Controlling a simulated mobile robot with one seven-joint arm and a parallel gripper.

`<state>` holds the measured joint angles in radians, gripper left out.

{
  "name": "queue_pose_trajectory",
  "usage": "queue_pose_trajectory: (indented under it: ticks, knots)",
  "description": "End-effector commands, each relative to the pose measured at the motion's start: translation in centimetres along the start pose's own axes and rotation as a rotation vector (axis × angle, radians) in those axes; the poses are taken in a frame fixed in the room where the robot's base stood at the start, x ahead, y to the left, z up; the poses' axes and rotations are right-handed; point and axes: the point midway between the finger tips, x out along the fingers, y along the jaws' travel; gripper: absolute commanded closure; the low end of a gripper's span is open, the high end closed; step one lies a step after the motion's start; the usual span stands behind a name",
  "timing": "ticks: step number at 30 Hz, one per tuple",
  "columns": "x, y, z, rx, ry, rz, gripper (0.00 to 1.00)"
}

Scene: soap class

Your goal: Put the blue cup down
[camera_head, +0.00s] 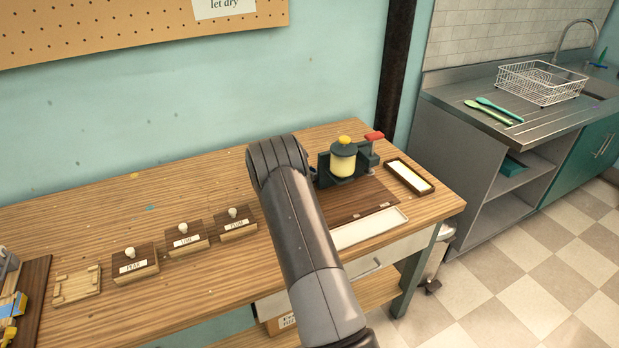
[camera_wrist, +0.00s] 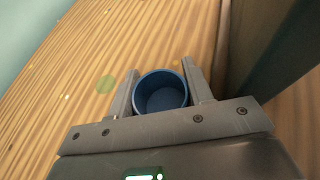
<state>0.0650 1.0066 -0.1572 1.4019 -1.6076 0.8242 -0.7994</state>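The blue cup (camera_wrist: 160,93) shows in the wrist view, upright with its open top toward the camera; it looks empty. My gripper (camera_wrist: 161,82) has one finger on each side of the cup, close against its wall, and looks shut on it. The wooden bench top (camera_wrist: 60,95) is below; how high the cup is above it, or whether it touches, I cannot tell. In the head view my arm hides both the gripper and the cup.
A dark press with a cream jar (camera_head: 343,163) and a red-topped lever (camera_head: 374,136) stands right of my arm. Labelled wooden blocks (camera_head: 184,239) stand left. Bare wood lies behind them.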

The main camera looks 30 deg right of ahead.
Motion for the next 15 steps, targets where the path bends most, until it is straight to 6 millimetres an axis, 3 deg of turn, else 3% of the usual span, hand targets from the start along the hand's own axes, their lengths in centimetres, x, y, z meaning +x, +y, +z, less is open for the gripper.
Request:
queue_pose_trajectory:
  ticks: [9,15]
  knots:
    - [-0.03,0.01,0.02,0.0,0.0,0.0,0.79]
    - [-0.06,0.01,0.1,0.001,0.0,0.0,0.79]
